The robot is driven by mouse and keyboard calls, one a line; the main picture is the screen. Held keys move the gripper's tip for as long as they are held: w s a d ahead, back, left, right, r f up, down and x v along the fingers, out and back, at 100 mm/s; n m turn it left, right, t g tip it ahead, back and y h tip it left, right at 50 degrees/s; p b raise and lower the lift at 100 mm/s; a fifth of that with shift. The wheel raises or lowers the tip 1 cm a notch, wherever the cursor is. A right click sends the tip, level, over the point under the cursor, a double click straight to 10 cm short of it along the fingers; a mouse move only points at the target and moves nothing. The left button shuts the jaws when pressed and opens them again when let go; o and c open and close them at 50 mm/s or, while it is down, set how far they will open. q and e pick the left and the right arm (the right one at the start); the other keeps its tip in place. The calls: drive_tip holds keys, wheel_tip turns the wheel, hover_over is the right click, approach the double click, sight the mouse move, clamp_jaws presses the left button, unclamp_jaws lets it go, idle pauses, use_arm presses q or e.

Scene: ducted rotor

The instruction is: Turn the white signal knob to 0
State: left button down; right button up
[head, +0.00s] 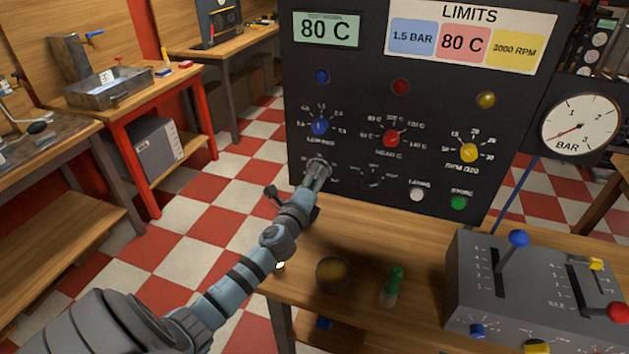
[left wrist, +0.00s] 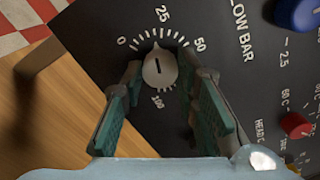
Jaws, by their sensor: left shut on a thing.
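The white signal knob (left wrist: 160,70) shows in the left wrist view on a dark panel (left wrist: 240,70), with a printed scale of 0, 25, 50 and 100 around it. Its pointed tip faces just to the 0 side of 25. My left gripper (head: 318,168) is at the lower left of the panel (head: 350,100) in the head view and covers the knob there. In the left wrist view my left gripper (left wrist: 165,85) has one finger on each side of the knob and is shut on it. My right gripper is not in view.
Blue (head: 320,126), red (head: 391,138) and yellow (head: 469,152) knobs sit above on the panel. A white button (head: 417,194) and a green button (head: 458,203) are to the right. A lever box (head: 470,290), a green-topped bottle (head: 391,285) and a bowl (head: 333,273) stand on the bench.

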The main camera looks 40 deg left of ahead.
use_arm(q)
drive_tip(key=n+b, duration=0.1)
drive_tip(key=n, duration=0.3)
drive_tip(key=shift+f+n, duration=0.1)
drive_tip(key=shift+n, duration=0.2)
drive_tip(key=shift+n+b, duration=0.9)
drive_tip(key=shift+n, duration=1.4)
drive_tip(key=c, duration=1.2)
unclamp_jaws()
drive_tip(key=shift+c, duration=0.2)
drive_tip(key=v, duration=1.2)
